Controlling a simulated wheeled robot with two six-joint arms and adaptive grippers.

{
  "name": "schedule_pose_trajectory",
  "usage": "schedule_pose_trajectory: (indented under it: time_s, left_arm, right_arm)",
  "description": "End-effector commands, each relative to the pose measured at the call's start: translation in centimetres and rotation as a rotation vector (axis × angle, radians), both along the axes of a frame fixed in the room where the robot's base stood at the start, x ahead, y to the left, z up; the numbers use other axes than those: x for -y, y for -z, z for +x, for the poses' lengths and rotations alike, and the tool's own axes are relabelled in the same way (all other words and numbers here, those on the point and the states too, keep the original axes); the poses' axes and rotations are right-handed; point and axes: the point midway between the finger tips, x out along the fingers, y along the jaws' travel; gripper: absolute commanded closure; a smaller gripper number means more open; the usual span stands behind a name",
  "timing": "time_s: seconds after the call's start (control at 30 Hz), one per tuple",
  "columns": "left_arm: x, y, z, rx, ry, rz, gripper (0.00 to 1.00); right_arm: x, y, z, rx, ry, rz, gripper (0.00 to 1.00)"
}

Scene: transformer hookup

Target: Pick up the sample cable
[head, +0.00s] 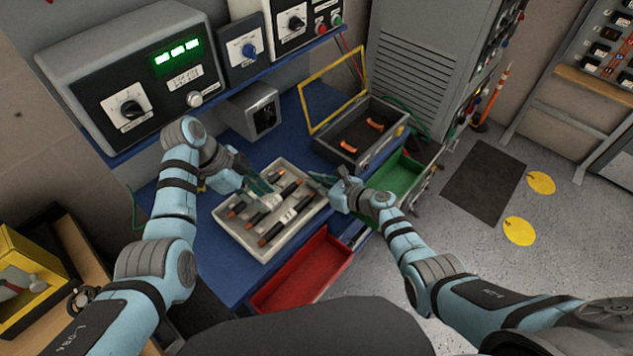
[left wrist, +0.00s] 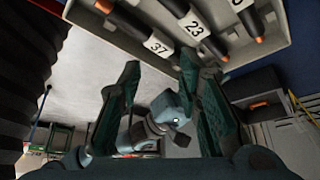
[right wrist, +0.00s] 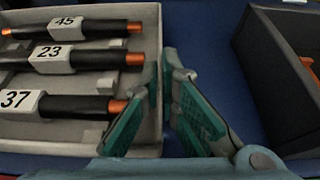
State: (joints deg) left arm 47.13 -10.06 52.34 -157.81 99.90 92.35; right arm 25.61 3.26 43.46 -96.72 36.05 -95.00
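Several dark sample cables with orange ends and white number tags lie in a pale grey tray (head: 257,248) in the head view. In the right wrist view, cable 37 (right wrist: 75,105), cable 23 (right wrist: 100,58) and cable 45 (right wrist: 105,27) lie side by side. Cable 23 (left wrist: 207,38) and cable 37 (left wrist: 130,32) also show in the left wrist view. My left gripper (head: 262,188) is open and empty above the tray's back part. My right gripper (right wrist: 170,75) is open with a narrow gap, empty, at the tray's right wall. The tag of another cable is cut off.
An open grey case (head: 348,155) with orange handles stands behind right of the tray. A red drawer (head: 303,272) and a green drawer (head: 400,177) are pulled out. A small grey box (head: 250,110) and instrument panels stand behind. Blue bench surface (head: 210,250) is bare beside the tray.

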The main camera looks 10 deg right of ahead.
Motion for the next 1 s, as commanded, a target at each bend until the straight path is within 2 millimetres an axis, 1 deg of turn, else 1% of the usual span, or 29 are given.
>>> schedule_pose_trajectory:
  time_s: [0.07,0.17,0.23,0.3,0.4,0.5,0.57,0.67,0.8,1.0]
  left_arm:
    - [0.0,0.5,-0.1,0.004,-0.022,-0.015,0.72]
    - [-0.3,2.4,-0.4,0.03,-0.13,-0.084,0.72]
    - [-0.7,4.1,-1.1,0.06,-0.257,-0.165,0.72]
    - [-1.4,5.1,-2.2,0.092,-0.4,-0.263,0.72]
    - [-2.6,5.2,-4.6,0.123,-0.581,-0.398,0.72]
    - [-3.5,4.2,-6.7,0.134,-0.699,-0.503,0.72]
    - [-3.6,3.7,-7.4,0.135,-0.739,-0.544,0.72]
    - [-2.7,4.0,-7.1,0.133,-0.768,-0.574,0.72]
    - [-0.3,5.5,-5.4,0.133,-0.768,-0.574,0.72]
    - [1.8,7.0,-3.8,0.133,-0.766,-0.571,0.72]
  right_arm:
    - [0.0,0.0,0.0,-0.001,0.0,-0.001,1.0]
    - [0.0,0.1,0.0,-0.001,0.0,-0.001,1.0]
    - [0.1,0.1,0.0,-0.001,0.001,-0.001,1.0]
    - [0.1,0.1,0.0,-0.001,0.001,-0.001,1.0]
    - [0.1,0.1,-0.1,-0.001,0.001,-0.001,1.0]
    - [0.1,0.1,-0.1,-0.002,0.0,-0.001,1.0]
    - [0.0,0.1,-0.1,-0.002,0.0,-0.001,1.0]
    - [0.0,0.1,-0.1,-0.002,0.0,-0.001,1.0]
    - [0.0,0.0,0.0,-0.001,0.0,-0.001,1.0]
    - [0.0,0.1,0.0,-0.001,0.0,-0.001,1.0]
